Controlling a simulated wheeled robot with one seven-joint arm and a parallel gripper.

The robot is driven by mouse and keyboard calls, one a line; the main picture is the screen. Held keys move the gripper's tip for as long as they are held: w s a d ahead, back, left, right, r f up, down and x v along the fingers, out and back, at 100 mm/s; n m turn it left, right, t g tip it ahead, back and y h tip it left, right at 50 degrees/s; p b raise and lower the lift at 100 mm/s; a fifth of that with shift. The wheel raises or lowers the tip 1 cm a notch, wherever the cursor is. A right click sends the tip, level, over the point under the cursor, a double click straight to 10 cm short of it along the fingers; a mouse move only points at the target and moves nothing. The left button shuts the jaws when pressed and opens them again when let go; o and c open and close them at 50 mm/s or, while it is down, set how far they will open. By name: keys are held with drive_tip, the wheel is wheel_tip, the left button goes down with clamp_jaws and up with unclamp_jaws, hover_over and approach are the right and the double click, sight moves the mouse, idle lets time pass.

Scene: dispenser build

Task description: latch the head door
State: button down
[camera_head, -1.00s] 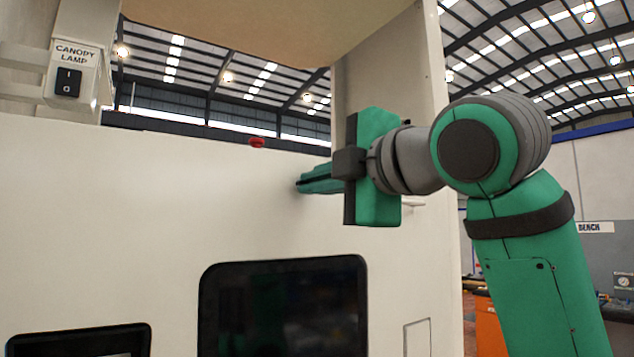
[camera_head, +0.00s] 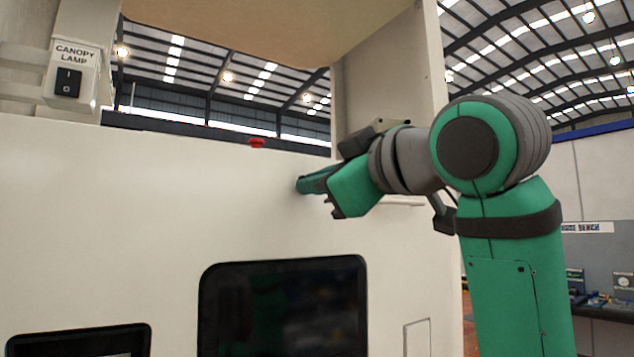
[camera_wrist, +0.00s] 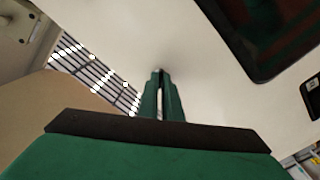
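A broad cream panel (camera_head: 150,190) of the dispenser fills the lower left of the head view; I cannot tell whether it is the head door. It also shows in the wrist view (camera_wrist: 215,85). My gripper (camera_head: 303,185) points left along the panel, its tips close to its face; contact cannot be judged. A pale bar (camera_head: 405,203) shows on the panel behind my wrist. I cannot make out a latch for certain.
A red button (camera_head: 257,142) sits at the panel's top edge. A dark screen (camera_head: 283,310) is below my gripper. A canopy lamp switch (camera_head: 68,82) is at upper left. A cream post (camera_head: 395,85) and overhang (camera_head: 270,25) stand above. A bench (camera_head: 600,312) is far right.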

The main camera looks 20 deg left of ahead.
drive_tip(key=shift+m, duration=3.6)
drive_tip(key=c, duration=1.9)
unclamp_jaws()
drive_tip(key=shift+c, duration=0.2)
drive_tip(key=v, duration=1)
drive_tip(key=shift+s+d, duration=0.25)
drive_tip(key=shift+d, duration=0.1)
